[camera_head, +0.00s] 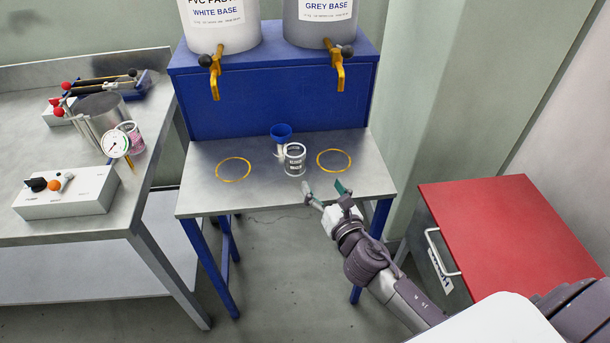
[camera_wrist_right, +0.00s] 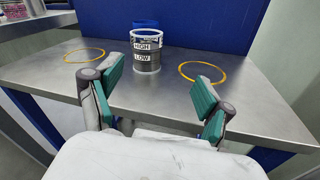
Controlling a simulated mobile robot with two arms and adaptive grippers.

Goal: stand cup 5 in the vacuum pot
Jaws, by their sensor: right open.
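A clear cup with black-and-white HIGH and LOW labels (camera_head: 295,160) stands upright on the steel table, between two yellow rings; it also shows in the right wrist view (camera_wrist_right: 146,50). No cup number is readable. My right gripper (camera_head: 326,191) is open and empty at the table's front edge, short of the cup; the cup shows between and beyond its fingers in the right wrist view (camera_wrist_right: 156,78). The steel vacuum pot (camera_head: 97,106) is on the left bench, behind a round gauge (camera_head: 115,143). A second cup with pink contents (camera_head: 131,137) stands beside it. My left gripper is not in view.
A blue funnel (camera_head: 281,131) is just behind the labelled cup. Yellow taps (camera_head: 215,77) hang from the white and grey base tanks above. A white control box (camera_head: 67,193) sits at the left bench's front. A red-topped cabinet (camera_head: 505,235) stands at right.

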